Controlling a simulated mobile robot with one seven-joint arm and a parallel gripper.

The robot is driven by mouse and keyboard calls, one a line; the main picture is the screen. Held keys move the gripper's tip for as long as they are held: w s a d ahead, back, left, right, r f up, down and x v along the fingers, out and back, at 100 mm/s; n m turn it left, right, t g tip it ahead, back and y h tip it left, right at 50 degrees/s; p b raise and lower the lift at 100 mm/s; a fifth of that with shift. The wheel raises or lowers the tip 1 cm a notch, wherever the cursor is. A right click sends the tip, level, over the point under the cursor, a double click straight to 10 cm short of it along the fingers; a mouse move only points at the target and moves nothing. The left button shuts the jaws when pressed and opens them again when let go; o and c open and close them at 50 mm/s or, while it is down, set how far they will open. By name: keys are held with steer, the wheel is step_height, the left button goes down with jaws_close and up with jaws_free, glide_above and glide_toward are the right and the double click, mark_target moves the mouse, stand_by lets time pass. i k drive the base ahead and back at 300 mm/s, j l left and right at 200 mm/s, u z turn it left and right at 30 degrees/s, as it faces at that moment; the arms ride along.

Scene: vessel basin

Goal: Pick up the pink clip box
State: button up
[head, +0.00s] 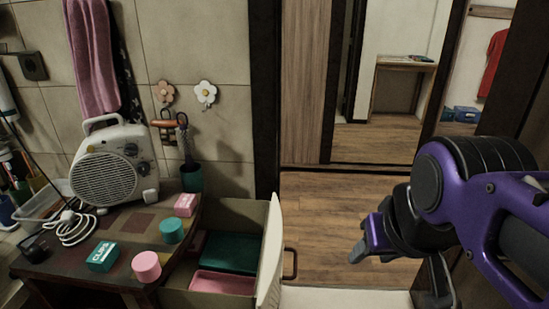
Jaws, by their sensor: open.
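The pink clip box (185,205) is a small box with pale markings on its side. It sits on the right part of the dark wooden cabinet top (140,222), behind the teal round tin (171,231). A teal box marked CLIPS (103,256) and a pink round tin (146,266) stand nearer the front. My gripper (373,240) is purple and black, open, and held in the air over the floor. It is well to the right of the pink clip box and apart from it. Its fingertips are only partly clear.
An open drawer (274,255) juts out right of the cabinet top, with a teal tray (229,252) and a pink tray (222,283) inside. Wooden floor (325,215) lies clear beyond.

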mark_target(184, 207)
steer(key=j+u, duration=0.1)
steer(key=u, duration=0.35)
steer(key=j+u, duration=0.1)
steer(key=u, duration=0.8)
steer(key=i, duration=0.05)
